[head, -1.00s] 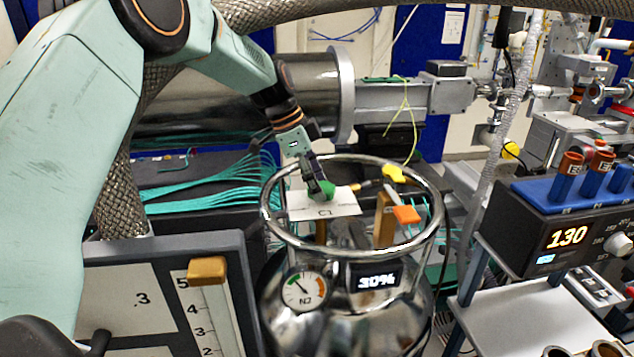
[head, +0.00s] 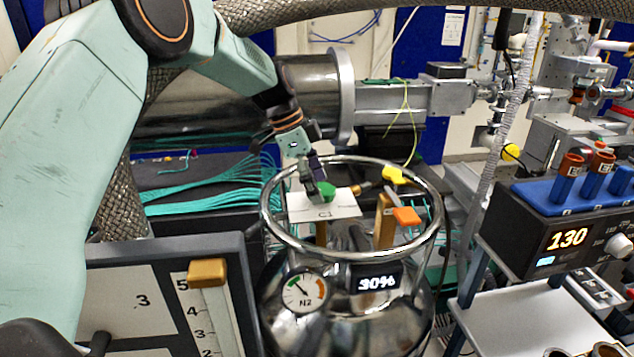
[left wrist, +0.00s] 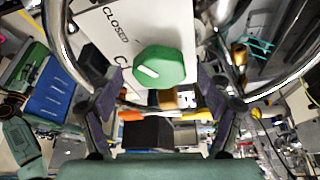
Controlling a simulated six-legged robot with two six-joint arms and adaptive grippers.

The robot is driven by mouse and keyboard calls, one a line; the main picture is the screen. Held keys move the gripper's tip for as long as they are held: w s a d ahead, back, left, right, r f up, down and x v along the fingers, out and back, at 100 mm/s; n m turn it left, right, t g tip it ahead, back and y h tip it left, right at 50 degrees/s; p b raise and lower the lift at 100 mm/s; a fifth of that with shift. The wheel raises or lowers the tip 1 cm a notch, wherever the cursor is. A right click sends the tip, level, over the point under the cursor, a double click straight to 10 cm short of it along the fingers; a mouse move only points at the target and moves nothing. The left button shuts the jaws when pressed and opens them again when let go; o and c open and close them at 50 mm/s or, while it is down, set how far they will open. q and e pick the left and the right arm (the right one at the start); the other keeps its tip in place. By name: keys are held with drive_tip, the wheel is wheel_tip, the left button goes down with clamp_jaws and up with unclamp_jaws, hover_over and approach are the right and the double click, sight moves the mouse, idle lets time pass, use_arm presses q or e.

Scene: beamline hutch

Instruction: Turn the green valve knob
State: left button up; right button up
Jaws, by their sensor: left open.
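The green valve knob (head: 327,190) sits on a white plate (head: 340,207) inside the ring of a metal vessel. It has a white mark on top, which shows in the left wrist view (left wrist: 160,68). The plate carries the word "CLOSED" there. My left gripper (head: 314,187) reaches down to the knob from above left. In the left wrist view its two fingers (left wrist: 160,83) are spread, one on each side of the knob, with gaps between. The knob's far side is hidden in the head view. My right gripper does not show.
The vessel's metal ring (head: 427,228) surrounds the plate. An orange handle (head: 406,216) and a yellow one (head: 394,175) stand right of the plate. A control box (head: 560,240) stands at right.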

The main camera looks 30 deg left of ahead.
use_arm(q)
drive_tip(key=v, duration=1.2)
drive_tip(key=x, duration=1.2)
idle(0.4)
